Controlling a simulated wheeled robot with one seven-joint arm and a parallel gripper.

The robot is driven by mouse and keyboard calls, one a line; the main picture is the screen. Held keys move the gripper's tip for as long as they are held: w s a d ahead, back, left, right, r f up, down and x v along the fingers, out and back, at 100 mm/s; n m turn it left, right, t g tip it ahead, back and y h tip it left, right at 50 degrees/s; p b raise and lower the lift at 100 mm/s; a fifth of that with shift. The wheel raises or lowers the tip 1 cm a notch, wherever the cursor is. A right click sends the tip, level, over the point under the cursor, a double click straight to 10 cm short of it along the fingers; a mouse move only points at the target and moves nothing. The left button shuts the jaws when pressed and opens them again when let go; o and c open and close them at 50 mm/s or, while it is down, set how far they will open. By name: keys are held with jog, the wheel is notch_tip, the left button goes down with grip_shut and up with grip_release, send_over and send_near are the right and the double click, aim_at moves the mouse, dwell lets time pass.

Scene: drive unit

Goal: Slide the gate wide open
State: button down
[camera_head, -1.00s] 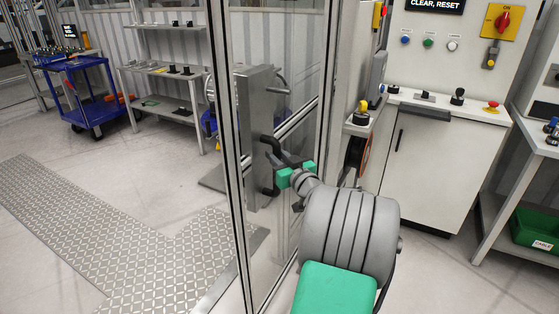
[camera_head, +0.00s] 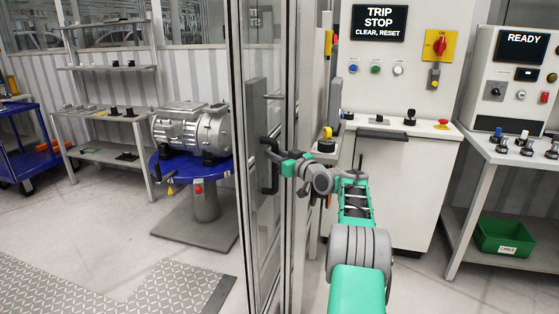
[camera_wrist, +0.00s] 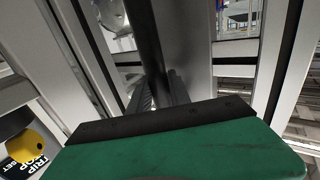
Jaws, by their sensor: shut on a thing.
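The gate (camera_head: 236,60) is a tall clear panel in a metal frame, seen at a steep angle in the head view. A black upright bar handle (camera_head: 269,184) is on it. My gripper (camera_head: 276,154) is shut on the upper part of this handle, and the arm reaches to it from the lower right. In the wrist view the dark handle bar (camera_wrist: 147,45) rises between the jaws, and the green gripper body (camera_wrist: 180,152) fills the bottom. The fingertips are partly hidden. To the left of the gate there is an open gap.
A grey motor (camera_head: 192,132) stands on a blue round stand (camera_head: 205,178) beyond the gap. A bench with a green bin (camera_head: 503,236) stands farther right. The left floor is clear.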

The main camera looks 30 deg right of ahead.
jog(key=shift+w+d, duration=0.25)
jog(key=shift+w, duration=0.1)
jog(key=c, duration=1.2)
grip_release()
jog(key=shift+d, duration=0.1)
jog(key=shift+s, duration=0.1)
jog(key=s+d+b, duration=0.1)
jog(key=s, duration=0.6)
jog(key=shift+s, duration=0.35)
jog(key=shift+d, duration=0.1)
